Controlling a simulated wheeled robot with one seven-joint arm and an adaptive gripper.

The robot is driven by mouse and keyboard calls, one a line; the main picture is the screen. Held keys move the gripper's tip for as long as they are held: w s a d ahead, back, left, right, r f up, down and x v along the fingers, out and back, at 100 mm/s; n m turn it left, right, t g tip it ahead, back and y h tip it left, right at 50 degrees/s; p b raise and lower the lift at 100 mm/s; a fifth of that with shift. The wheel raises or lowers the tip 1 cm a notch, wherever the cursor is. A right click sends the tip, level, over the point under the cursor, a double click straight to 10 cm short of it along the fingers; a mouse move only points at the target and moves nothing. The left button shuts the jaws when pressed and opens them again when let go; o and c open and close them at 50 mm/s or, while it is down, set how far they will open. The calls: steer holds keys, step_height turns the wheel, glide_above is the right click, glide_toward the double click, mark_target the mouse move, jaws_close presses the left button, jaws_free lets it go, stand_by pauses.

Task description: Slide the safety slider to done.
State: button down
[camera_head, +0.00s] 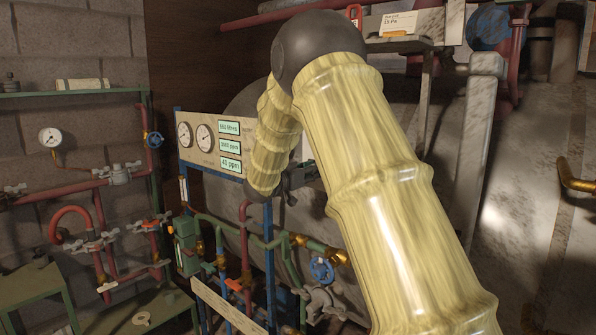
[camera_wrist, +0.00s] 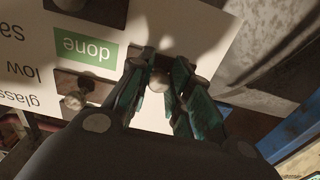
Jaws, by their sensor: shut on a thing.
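In the wrist view my gripper (camera_wrist: 161,70) has its two dark green fingers on either side of a small pale round knob (camera_wrist: 157,82), and it is shut on it. The knob stands out from a white panel (camera_wrist: 195,25) and looks like the safety slider's knob. The green "done" label (camera_wrist: 85,47) appears upside down just left of the fingers. The knob's track is mostly hidden by the fingers. In the head view my arm hides the slider, and only a small dark part of the gripper end shows behind it.
In the wrist view a second knob (camera_wrist: 76,100) sits on a dark plate left of my gripper, near the words "low" and "glass". The head view shows a gauge panel (camera_head: 207,152), pipes, and a blue valve wheel (camera_head: 322,270) close below my arm.

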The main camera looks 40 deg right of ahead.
steer(key=shift+w+r, duration=0.1)
steer(key=c, duration=1.7)
jaws_free()
steer(key=shift+c, duration=0.2)
steer(key=o, duration=0.3)
steer(key=shift+w, duration=0.1)
steer(key=shift+o, duration=0.7)
steer(key=shift+w+a, duration=0.1)
steer(key=shift+w, duration=0.05)
steer(key=shift+s, duration=0.2)
steer(key=v, duration=1.2)
